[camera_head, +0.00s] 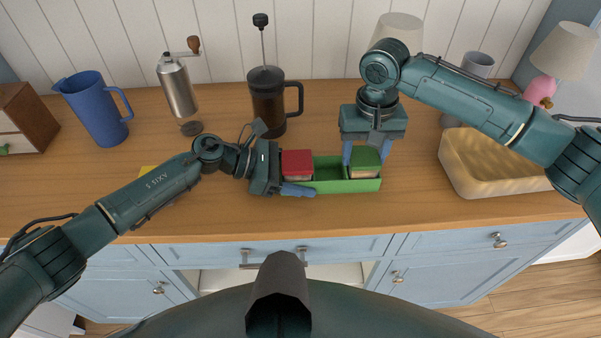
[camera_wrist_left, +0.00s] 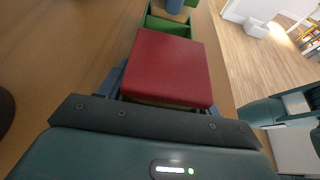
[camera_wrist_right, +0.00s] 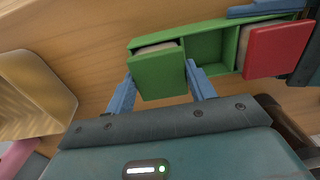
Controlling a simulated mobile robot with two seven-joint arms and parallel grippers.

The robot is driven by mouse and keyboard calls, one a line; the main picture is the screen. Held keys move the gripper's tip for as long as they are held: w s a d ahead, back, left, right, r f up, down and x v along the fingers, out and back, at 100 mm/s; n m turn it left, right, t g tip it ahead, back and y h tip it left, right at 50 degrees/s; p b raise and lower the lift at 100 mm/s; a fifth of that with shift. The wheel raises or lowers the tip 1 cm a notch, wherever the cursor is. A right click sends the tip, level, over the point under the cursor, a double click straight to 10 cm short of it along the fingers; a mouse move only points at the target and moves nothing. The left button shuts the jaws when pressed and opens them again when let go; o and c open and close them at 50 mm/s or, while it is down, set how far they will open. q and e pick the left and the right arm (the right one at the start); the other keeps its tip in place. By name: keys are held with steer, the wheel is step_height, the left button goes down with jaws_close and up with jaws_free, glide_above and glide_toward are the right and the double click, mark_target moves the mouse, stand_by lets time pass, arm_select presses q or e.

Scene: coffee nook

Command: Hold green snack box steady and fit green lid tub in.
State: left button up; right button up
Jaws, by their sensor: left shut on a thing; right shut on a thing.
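The long green snack box (camera_head: 331,185) lies on the wooden counter, with an empty middle compartment between two tubs. My left gripper (camera_head: 298,182) is shut on the box's left end, its blue fingers along the long sides; the far finger is mostly hidden. The green lid tub (camera_head: 365,160) is at the box's right end, between the blue fingers of my right gripper (camera_wrist_right: 160,85), which comes from above and is shut on it. The tub's lid stands above the box rim. How deep the tub sits is hidden.
A red lid tub (camera_head: 297,162) sits in the left compartment. A French press (camera_head: 268,100) stands behind the box, with a grinder (camera_head: 178,88) and blue pitcher (camera_head: 93,108) further left. A tan basket (camera_head: 462,180) stands at right. The front counter is clear.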

steer(key=shift+f, duration=0.3)
steer(key=o, duration=1.1)
arm_select(q)
steer(key=o, duration=1.1)
arm_select(e)
step_height(320, 180, up, 12)
